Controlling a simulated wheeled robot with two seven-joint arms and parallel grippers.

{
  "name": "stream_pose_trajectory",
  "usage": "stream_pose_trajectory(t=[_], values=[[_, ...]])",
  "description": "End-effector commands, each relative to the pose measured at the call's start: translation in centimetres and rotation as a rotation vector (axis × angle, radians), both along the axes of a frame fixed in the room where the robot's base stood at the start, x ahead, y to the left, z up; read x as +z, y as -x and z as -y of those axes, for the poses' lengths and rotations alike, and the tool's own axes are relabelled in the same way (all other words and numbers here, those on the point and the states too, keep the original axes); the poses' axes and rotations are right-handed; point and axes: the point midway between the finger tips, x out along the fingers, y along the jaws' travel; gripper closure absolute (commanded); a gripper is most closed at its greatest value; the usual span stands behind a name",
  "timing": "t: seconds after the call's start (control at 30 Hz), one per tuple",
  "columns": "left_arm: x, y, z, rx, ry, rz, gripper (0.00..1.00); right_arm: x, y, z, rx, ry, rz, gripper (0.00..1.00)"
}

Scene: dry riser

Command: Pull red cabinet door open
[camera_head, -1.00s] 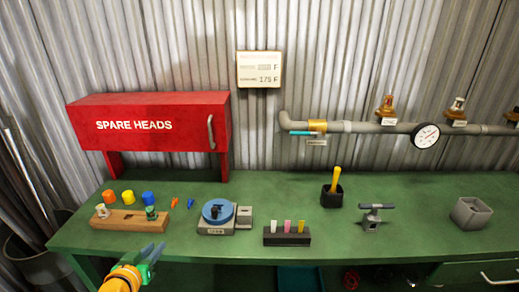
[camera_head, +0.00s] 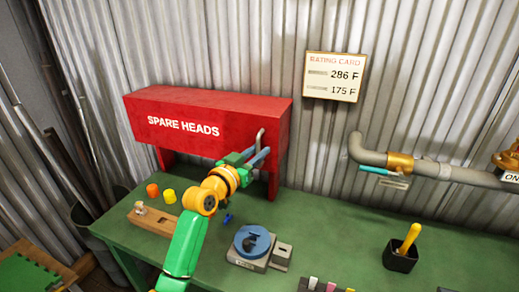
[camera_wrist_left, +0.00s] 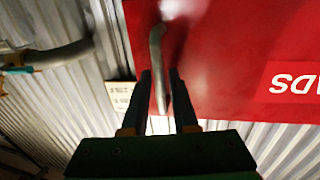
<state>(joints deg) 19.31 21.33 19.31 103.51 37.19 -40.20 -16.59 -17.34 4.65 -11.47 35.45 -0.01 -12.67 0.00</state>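The red cabinet (camera_head: 205,118) marked "SPARE HEADS" stands on legs at the back left of the bench, and its red front looks closed. Its grey bar handle (camera_head: 260,138) is at the right end of the front. My left gripper (camera_head: 259,152) is at the handle with its two fingers apart. In the left wrist view the handle (camera_wrist_left: 157,60) runs down between the open fingers (camera_wrist_left: 160,75), nearer the left one. I cannot tell whether either finger touches it. My right gripper is not in view.
The green bench (camera_head: 330,225) holds a blue round device (camera_head: 252,241), a wooden block (camera_head: 152,222), orange and yellow caps, and a black cup (camera_head: 400,256) with a yellow tool. A pipe (camera_head: 450,170) and a rating card (camera_head: 333,76) are on the corrugated wall to the right.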

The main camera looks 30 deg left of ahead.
Motion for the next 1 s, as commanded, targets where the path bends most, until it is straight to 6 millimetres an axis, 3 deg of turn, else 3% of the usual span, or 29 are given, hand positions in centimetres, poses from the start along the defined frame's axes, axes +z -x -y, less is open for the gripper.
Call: stream_pose_trajectory(t=[0.27,0.4,1.0], values=[[-0.06,-0.3,0.02,0.0,0.0,-0.001,0.73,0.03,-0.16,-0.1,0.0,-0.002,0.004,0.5],[-0.06,-0.29,0.02,0.0,0.0,-0.001,1.0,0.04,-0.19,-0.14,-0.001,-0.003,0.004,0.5],[-0.07,-0.28,0.0,0.0,0.0,-0.001,1.0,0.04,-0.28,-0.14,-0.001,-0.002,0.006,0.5]])
